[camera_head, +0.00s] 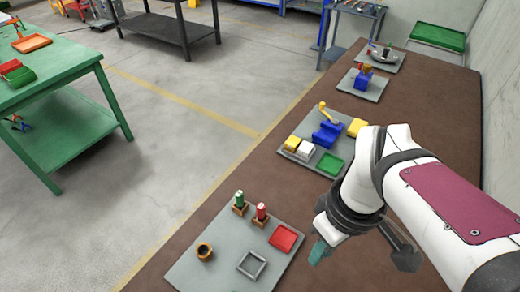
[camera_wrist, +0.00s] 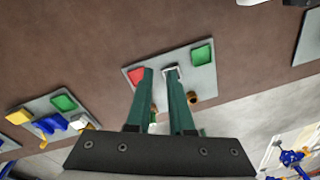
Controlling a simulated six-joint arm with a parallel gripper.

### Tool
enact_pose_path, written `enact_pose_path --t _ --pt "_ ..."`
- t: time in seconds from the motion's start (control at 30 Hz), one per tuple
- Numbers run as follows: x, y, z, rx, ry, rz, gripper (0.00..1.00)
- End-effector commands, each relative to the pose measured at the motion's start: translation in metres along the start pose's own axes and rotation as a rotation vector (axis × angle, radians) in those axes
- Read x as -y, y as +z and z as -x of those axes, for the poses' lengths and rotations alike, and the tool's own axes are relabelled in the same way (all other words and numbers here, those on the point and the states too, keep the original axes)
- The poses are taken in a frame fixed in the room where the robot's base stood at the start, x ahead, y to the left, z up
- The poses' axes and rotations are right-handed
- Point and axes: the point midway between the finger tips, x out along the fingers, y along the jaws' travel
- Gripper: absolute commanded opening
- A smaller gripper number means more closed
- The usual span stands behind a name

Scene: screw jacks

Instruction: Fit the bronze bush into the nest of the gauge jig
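The bronze bush (camera_head: 204,251) is a short brown ring with a dark hole, standing on the left part of the near grey plate (camera_head: 215,227). It also shows in the wrist view (camera_wrist: 193,97), just right of my fingers. A square grey frame (camera_head: 252,264), which looks like the nest of the gauge jig, lies right of the bush and looks empty. In the wrist view this frame (camera_wrist: 171,70) is partly hidden behind a fingertip. My gripper (camera_head: 318,252) hangs right of the plate, above the table. Its green fingers (camera_wrist: 159,73) are apart with nothing between them.
A red tray (camera_head: 286,238) and green (camera_head: 239,198) and red (camera_head: 261,211) pieces in brown holders share the plate. A green tray (camera_wrist: 202,54) shows in the wrist view. Farther back stands a plate with a blue vise (camera_head: 327,134), blocks and a tray. Bare brown table lies between plates.

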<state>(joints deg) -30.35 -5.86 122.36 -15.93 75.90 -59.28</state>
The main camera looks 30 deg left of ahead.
Motion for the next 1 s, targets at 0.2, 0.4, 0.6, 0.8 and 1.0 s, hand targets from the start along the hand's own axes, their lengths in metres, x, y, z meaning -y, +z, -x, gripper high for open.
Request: enact_pose_path --t 0.2,0.4,0.6,0.8,1.0 --pt "0.091 -0.155 -0.049 0.077 0.012 1.502 0.20" --pt "0.142 -0.190 -0.080 0.103 0.010 1.988 0.20" --pt "0.138 -0.187 -0.135 0.106 0.005 1.995 0.20" --pt "0.135 -0.186 -0.174 0.102 0.009 1.992 0.20" --pt "0.136 -0.183 -0.208 0.103 0.008 1.991 0.20"
